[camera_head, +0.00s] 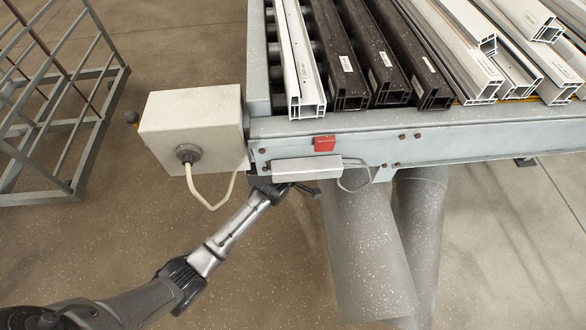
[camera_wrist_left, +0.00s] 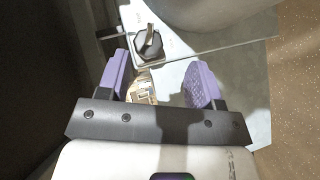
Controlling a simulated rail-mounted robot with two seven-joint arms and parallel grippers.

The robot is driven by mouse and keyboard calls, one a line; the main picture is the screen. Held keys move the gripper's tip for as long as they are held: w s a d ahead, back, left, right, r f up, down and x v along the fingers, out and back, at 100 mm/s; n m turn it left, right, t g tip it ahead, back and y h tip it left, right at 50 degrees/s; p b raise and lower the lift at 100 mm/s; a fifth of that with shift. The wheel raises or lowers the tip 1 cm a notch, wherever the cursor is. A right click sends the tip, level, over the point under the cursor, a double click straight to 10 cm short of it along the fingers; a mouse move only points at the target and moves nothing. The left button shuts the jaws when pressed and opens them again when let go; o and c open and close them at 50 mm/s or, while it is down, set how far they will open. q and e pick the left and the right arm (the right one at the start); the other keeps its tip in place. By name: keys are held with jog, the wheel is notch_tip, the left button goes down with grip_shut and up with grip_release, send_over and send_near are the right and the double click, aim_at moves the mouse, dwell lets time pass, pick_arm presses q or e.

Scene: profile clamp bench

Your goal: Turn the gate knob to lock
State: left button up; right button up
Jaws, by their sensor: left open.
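A dark knob (camera_wrist_left: 148,45) with a raised pale grip bar sits on a light plate in the left wrist view, just ahead of the fingers. I take it to be the gate knob; it does not show in the head view. My left gripper (camera_wrist_left: 161,68) is open, with its two purple pads apart and the knob beyond their tips, toward the left finger. A brass-coloured part (camera_wrist_left: 143,88) shows between the fingers; I cannot tell what it is. In the head view my left gripper (camera_head: 285,188) is under the bench's front edge, largely hidden.
The bench (camera_head: 450,138) carries white and black profiles (camera_head: 350,85). A grey box (camera_head: 190,115) with a cable is at its left corner, and a red block (camera_head: 324,143) is on its front. Large grey cylinders (camera_head: 365,245) stand below. A metal rack (camera_head: 60,110) is at left.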

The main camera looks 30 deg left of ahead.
pick_arm(q)
jog(key=s+p, duration=0.2)
jog(key=s, duration=0.5)
jog(key=shift+a, duration=0.45)
